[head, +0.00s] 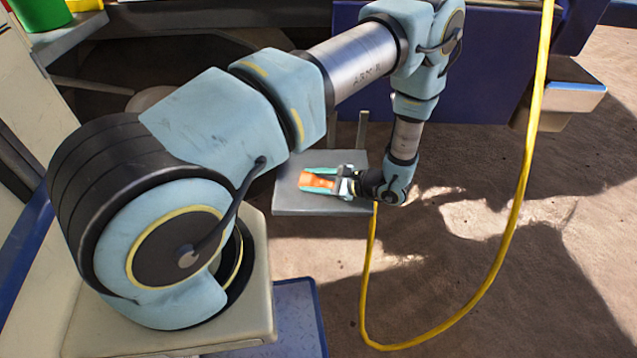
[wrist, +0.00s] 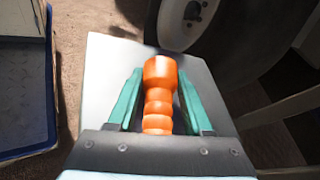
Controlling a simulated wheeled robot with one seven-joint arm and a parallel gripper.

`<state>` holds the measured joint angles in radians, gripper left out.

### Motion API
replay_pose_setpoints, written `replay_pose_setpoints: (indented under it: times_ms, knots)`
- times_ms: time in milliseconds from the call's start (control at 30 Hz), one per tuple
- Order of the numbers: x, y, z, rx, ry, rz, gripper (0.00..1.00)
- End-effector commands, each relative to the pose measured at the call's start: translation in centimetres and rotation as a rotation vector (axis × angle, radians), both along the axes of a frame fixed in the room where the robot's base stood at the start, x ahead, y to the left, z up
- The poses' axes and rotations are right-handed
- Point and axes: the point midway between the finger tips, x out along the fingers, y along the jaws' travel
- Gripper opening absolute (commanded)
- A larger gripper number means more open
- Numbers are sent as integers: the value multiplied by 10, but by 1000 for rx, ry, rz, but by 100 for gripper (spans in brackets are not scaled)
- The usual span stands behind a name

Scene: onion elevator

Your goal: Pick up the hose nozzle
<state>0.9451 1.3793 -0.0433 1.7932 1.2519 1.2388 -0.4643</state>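The orange hose nozzle (head: 316,181) is at the small grey platform in the head view. In the wrist view the nozzle (wrist: 159,92) lies lengthwise between the two green fingers. My gripper (head: 318,182) is at the platform with its fingers on either side of the nozzle. In the wrist view my gripper (wrist: 160,92) is open, with narrow gaps between each finger and the nozzle. The nozzle's near end is hidden behind the gripper's dark body.
The grey platform (head: 325,207) is small, with open brown ground around its right side. A yellow hose (head: 513,220) hangs from above, loops along the ground and runs up to the platform. A wheel (wrist: 195,20) stands beyond the platform in the wrist view.

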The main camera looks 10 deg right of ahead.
Motion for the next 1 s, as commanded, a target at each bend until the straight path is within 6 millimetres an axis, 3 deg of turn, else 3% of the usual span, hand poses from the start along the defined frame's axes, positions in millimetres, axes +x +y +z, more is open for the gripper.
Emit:
replay_pose_setpoints:
  times_ms: [33, 233, 667, 767, 1000]
  knots:
    - [0, 0, 0, 0, 0, 0, 21]
    - [0, 0, 0, 0, 0, 0, 0]
    - [0, 0, 4, 0, -1, 0, 0]
    - [1, -1, 15, -1, -3, -1, 0]
    - [1, -1, 62, -1, -4, -1, 0]
